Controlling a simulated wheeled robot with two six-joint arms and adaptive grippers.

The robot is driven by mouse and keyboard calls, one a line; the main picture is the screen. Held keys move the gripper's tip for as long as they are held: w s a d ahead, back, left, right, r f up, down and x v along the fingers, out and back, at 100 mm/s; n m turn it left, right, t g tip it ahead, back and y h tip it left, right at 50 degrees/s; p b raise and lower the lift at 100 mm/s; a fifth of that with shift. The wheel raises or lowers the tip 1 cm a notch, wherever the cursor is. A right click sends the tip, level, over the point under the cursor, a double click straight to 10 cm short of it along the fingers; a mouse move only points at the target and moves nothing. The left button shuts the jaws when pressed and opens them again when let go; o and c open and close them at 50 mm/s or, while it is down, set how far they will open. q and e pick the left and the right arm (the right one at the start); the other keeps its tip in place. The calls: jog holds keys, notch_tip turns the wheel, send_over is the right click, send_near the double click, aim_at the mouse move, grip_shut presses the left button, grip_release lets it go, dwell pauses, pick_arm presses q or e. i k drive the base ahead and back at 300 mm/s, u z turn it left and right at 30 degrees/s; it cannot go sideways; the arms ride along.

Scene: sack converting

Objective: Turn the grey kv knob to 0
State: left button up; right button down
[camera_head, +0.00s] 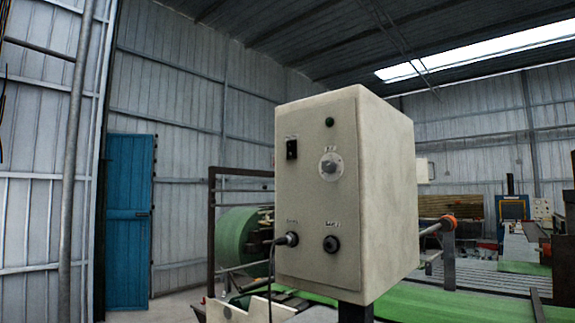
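The grey kv knob (330,167) sits on the upper right of the front face of a cream control box (303,225). A pale dial plate surrounds it. The scale marks are too small to read, so I cannot tell where the knob points. Neither of my grippers shows in the head view.
On the same face are a black switch (291,148), a dark green lamp (329,122), a plugged-in black cable (288,240) and a black socket (331,244). Behind stand a green roll (237,238), green sheeting (450,304) and a blue door (129,220).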

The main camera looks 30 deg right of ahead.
aim_at(328, 167)
jog(key=u, duration=0.7)
jog(key=i, duration=0.35)
jog(key=u, duration=2.2)
jog(key=i, duration=0.45)
jog(key=z, duration=5.8)
